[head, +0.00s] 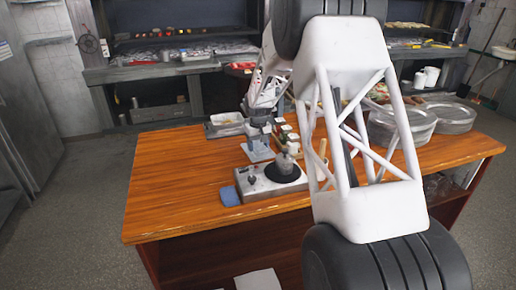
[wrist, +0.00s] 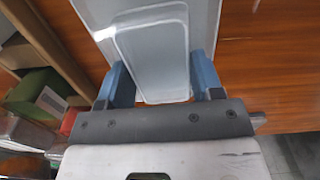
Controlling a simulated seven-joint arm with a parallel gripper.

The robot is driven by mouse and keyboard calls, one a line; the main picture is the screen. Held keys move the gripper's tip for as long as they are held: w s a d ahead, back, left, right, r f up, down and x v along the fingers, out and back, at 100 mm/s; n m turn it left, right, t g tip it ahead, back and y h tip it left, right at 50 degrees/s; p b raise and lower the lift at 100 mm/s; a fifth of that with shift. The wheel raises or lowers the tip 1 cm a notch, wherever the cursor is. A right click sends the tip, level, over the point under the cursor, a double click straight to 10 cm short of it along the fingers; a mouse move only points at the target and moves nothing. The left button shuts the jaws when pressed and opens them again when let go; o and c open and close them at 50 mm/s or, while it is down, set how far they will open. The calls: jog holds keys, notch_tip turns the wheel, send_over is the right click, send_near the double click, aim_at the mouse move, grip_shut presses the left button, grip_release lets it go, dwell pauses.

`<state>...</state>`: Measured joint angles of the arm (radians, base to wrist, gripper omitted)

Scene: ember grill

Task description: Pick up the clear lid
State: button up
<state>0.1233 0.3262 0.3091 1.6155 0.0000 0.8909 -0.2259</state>
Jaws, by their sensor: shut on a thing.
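The clear lid (wrist: 152,48) is a pale, see-through panel with a rounded raised rim, in the wrist view. It lies between the two blue fingers of my gripper (wrist: 163,78), which is shut on it. Wooden surface shows beyond it. In the head view my gripper (head: 258,143) is over the wooden table, left of the middle; the lid cannot be made out clearly there. My arm covers part of the table.
A pale tray (head: 212,131) stands on the table behind and left. A burner unit (head: 258,187) with a metal pot (head: 287,162) is in front, beside a blue sponge (head: 230,196). The table's left side (head: 165,190) is clear.

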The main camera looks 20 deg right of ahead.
aim_at(256, 146)
jog(key=shift+r, duration=0.1)
notch_tip(256, 146, up, 10)
dwell(0.6)
dwell(0.5)
jog(key=w+a+r+n, duration=0.1)
jog(key=w+a+r, duration=0.2)
jog(key=a, duration=0.7)
jog(key=w+d+n, duration=0.1)
jog(key=w+n, duration=1.4)
jog(key=w, duration=0.4)
jog(key=shift+w+d+n, duration=0.15)
jog(key=shift+d+n, duration=0.15)
jog(key=shift+n, duration=0.1)
